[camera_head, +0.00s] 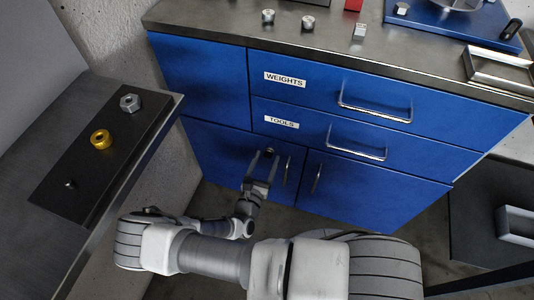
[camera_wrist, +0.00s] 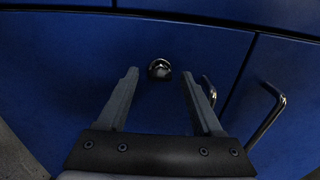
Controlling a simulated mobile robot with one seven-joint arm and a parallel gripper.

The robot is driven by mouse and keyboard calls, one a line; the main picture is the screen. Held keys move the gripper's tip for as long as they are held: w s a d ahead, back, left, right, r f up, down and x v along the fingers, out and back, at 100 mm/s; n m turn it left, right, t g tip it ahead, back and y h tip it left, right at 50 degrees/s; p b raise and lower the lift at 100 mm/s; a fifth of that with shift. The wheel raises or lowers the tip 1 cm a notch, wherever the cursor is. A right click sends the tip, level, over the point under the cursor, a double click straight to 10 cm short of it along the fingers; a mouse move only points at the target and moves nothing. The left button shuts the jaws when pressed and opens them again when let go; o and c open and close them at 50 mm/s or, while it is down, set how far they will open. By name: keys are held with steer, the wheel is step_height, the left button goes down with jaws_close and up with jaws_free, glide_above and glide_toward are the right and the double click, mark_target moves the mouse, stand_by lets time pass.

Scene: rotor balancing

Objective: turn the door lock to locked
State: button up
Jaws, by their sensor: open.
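The door lock (camera_wrist: 159,69) is a small round dark metal knob on the lower left blue door (camera_wrist: 60,80) of the cabinet. It also shows in the head view (camera_head: 269,152), just beyond my fingertips. My gripper (camera_wrist: 161,72) is open and empty in the wrist view, with one finger on each side of the lock. The fingers do not touch it in that view. In the head view my gripper (camera_head: 262,168) reaches down to the door front. The turn position of the lock is too dark and small to tell.
Bar handles of the left door (camera_head: 287,171) and right door (camera_head: 317,178) stand right of the lock. Drawers labelled WEIGHTS (camera_head: 320,90) and TOOLS (camera_head: 310,127) are above. A side bench (camera_head: 50,240) with a dark plate (camera_head: 85,165) is at left.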

steer(key=shift+w+d, duration=0.15)
steer(key=shift+w, duration=0.15)
jaws_close()
stand_by(0.3)
